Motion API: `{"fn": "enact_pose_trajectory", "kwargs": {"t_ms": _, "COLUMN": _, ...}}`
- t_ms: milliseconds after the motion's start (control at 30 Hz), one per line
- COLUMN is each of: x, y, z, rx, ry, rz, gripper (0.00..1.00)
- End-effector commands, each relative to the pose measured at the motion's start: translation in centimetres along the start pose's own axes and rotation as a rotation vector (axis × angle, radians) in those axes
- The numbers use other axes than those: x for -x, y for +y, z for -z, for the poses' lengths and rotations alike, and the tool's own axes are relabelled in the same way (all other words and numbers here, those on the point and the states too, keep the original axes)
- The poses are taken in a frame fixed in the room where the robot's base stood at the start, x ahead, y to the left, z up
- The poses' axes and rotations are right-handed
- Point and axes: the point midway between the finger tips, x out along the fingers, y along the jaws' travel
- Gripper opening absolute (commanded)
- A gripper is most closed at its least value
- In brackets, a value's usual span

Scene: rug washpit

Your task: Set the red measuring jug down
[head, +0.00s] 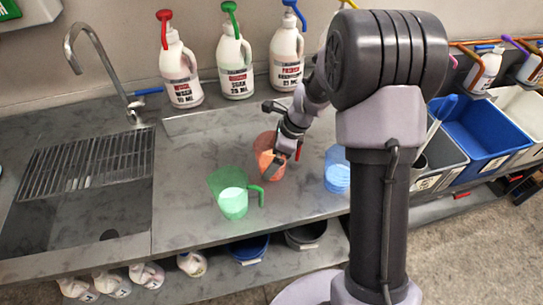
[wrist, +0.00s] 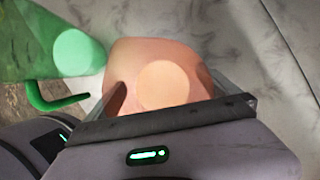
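The red measuring jug (head: 266,146), translucent with a pale content, is over the counter in the middle of the head view. My gripper (head: 286,158) is at its right side, shut on it. In the wrist view the jug (wrist: 150,55) fills the space between the fingers (wrist: 172,103), with a pale disc inside. It looks upright; whether its base touches the counter I cannot tell. Its handle is hidden by my gripper.
A green jug (head: 231,190) stands close at the front left, its handle toward the red jug. A blue jug (head: 337,170) stands to the right, partly behind my arm. Pump bottles (head: 235,65) line the wall. The steel counter (head: 185,150) is bare left of the red jug.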

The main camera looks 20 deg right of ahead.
Motion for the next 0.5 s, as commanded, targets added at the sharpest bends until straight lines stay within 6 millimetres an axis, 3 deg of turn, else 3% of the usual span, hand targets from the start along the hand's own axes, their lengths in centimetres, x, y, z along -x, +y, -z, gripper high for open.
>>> {"fn": "enact_pose_trajectory", "kwargs": {"t_ms": 167, "x": 0.9, "y": -0.1, "z": -0.2, "rx": 0.0, "ry": 0.0, "rz": 0.002, "gripper": 1.0}}
{"fn": "enact_pose_trajectory", "kwargs": {"t_ms": 500, "x": 10.0, "y": -0.1, "z": -0.2, "rx": 0.0, "ry": 0.0, "rz": 0.004, "gripper": 1.0}}
